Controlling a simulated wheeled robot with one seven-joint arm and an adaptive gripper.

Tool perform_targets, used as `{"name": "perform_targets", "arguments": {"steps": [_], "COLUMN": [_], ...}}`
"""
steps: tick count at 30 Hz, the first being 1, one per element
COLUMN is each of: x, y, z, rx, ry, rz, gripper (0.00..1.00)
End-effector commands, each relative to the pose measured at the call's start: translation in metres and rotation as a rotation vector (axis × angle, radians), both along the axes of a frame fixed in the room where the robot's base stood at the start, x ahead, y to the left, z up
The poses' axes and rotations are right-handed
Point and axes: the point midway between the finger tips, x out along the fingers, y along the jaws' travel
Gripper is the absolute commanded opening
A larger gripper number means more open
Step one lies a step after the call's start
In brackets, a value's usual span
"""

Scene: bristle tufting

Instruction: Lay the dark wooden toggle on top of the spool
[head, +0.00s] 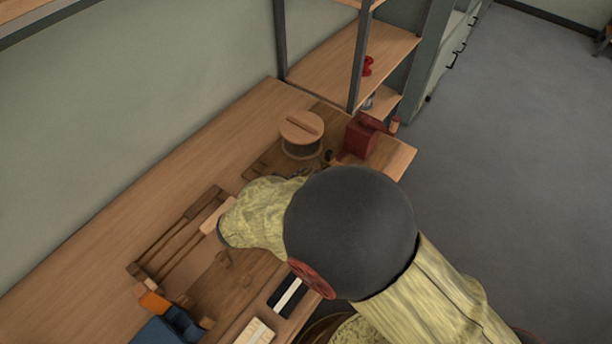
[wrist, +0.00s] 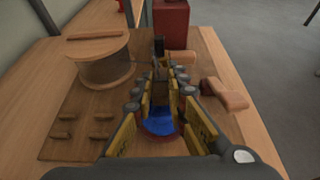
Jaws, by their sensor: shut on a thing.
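The spool (head: 301,148) stands upright on a dark board, with a pale wooden top; it also shows in the wrist view (wrist: 103,70). A brown wooden bar (wrist: 95,36) lies flat across its top and looks like the toggle; in the head view the bar (head: 304,121) is a little darker than the spool top. My gripper (wrist: 160,75) is to the right of the spool in the wrist view, apart from it. Its fingers are close together at the tips around a small dark thing, mostly hidden by them. In the head view my arm hides the gripper.
A red box (head: 361,138) stands beyond the gripper. A wooden piece (wrist: 224,92) lies right of the fingers, and several small wooden pegs (wrist: 69,116) lie at left. A blue round thing (wrist: 159,122) shows between the fingers. A shelf unit (head: 330,62) borders the bench end.

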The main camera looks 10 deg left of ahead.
Motion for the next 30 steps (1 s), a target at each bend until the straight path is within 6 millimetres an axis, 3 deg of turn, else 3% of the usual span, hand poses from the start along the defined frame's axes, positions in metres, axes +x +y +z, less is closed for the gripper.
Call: {"name": "perform_targets", "arguments": {"steps": [4, 5, 15, 25, 30], "x": [0.000, 0.000, -0.001, -0.001, -0.013], "y": [0.000, 0.000, -0.001, 0.000, 0.008], "z": [-0.002, -0.002, -0.002, -0.002, 0.004], "rx": [0.000, 0.000, -0.001, -0.001, 0.000], "ry": [0.002, 0.002, 0.003, 0.003, 0.002], "rz": [0.000, -0.001, 0.000, 0.000, 0.004], "gripper": [0.03, 0.16, 0.35, 0.36, 0.36]}}
